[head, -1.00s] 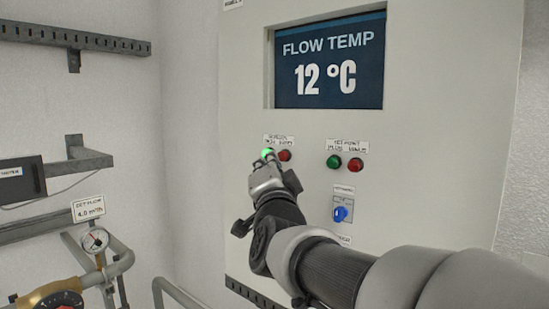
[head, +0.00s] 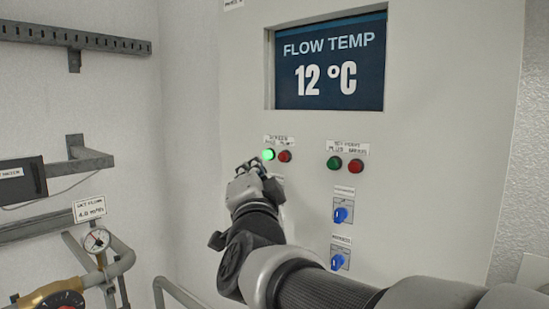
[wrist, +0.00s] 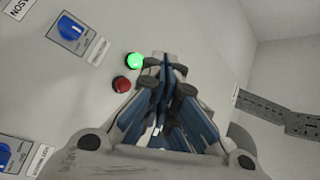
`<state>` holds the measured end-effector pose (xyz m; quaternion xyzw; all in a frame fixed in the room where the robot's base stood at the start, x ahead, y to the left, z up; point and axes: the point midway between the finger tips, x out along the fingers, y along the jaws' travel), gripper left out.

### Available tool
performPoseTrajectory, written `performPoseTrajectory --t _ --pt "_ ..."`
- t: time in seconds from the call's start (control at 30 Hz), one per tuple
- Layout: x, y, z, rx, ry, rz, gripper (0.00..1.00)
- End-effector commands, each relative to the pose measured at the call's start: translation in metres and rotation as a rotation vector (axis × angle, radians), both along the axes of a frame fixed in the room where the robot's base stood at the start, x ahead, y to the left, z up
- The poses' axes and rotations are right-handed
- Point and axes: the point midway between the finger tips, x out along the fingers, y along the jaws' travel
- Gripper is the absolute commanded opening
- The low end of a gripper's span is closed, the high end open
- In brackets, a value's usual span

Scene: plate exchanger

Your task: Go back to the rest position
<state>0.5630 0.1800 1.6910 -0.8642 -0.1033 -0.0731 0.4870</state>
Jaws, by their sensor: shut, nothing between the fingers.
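My gripper (head: 252,170) is shut and empty in front of the control panel (head: 430,120), just below and left of a lit green button (head: 268,155). A red button (head: 285,156) sits right of the lit one. In the wrist view my gripper's closed fingers (wrist: 167,68) point toward the panel, with the lit green button (wrist: 134,61) and the red button (wrist: 121,85) left of them. The fingers look apart from both buttons in the head view.
The panel also bears a display (head: 330,60) reading 12 °C, a dark green button (head: 334,163), another red button (head: 356,165) and two blue knobs (head: 341,214) (head: 338,262). Pipes with a gauge (head: 97,240) and a bracket (head: 75,160) stand at left.

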Motion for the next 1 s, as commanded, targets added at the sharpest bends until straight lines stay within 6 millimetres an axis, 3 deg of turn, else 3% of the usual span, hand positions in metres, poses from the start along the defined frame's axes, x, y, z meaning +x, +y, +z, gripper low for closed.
performPoseTrajectory --t 0.4,0.53,0.63,0.77,1.0 --pt "0.0 -0.001 -0.002 -0.006 0.004 0.002 0.0" --pt "-0.008 -0.008 -0.03 -0.083 0.062 0.029 0.0" --pt "-0.027 -0.021 -0.081 -0.224 0.171 0.075 0.0" --pt "-0.068 -0.047 -0.169 -0.446 0.361 0.147 0.0" --pt "-0.164 -0.103 -0.316 -0.768 0.71 0.257 0.0"
